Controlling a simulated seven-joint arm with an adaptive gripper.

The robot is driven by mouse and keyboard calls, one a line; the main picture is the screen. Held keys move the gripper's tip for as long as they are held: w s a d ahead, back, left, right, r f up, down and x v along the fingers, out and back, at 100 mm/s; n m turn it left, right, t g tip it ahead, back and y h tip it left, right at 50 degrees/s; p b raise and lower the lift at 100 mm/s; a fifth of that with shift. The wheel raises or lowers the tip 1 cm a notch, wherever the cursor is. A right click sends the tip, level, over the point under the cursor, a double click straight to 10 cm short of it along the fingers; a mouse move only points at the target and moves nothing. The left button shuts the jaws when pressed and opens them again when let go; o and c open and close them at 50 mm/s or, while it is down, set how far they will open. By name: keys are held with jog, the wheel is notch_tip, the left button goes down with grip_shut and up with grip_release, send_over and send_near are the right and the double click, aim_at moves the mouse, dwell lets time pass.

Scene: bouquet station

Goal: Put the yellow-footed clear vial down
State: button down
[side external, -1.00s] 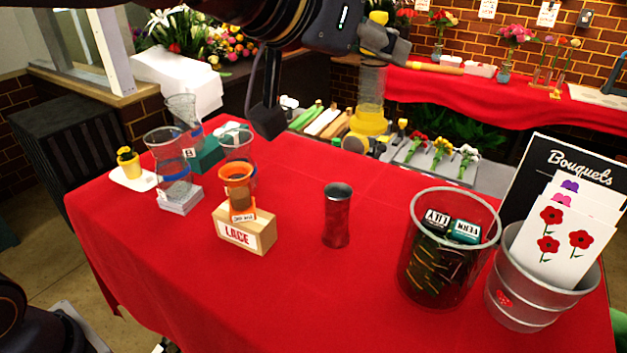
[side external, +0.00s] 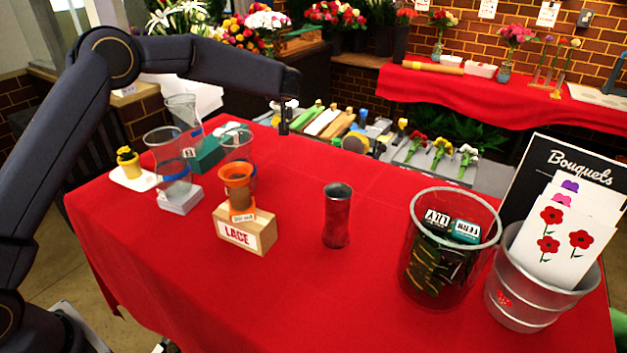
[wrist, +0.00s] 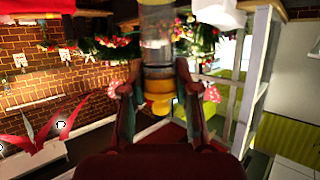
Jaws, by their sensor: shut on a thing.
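In the wrist view, the clear vial (wrist: 156,50) with its yellow foot (wrist: 160,102) is between the two fingers of my gripper (wrist: 158,88). The fingers are shut on it near the foot, and the clear tube extends away toward the top of the picture. In the side external view my arm reaches over the back left of the red table (side external: 290,270). There my gripper and the vial cannot be made out behind the arm's end.
At the left stand clear vases (side external: 168,155) on small blocks and an orange cup (side external: 237,180) on the wooden LACE block (side external: 257,232). A dark metallic cup (side external: 337,220) stands mid-table. A clear bin (side external: 420,270) and a card bucket (side external: 535,290) stand right. Table front is clear.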

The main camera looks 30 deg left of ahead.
aim_at(279, 120)
jog(key=f, duration=0.8)
jog(key=shift+w+a+f, duration=0.2)
jog(key=shift+w+a, duration=0.05)
jog(key=shift+a, duration=0.1)
jog(key=shift+f, duration=1.9)
jog(key=shift+f, duration=0.15)
jog(key=c, duration=0.9)
grip_release()
jog(key=shift+f, duration=0.1)
jog(key=shift+o, duration=0.2)
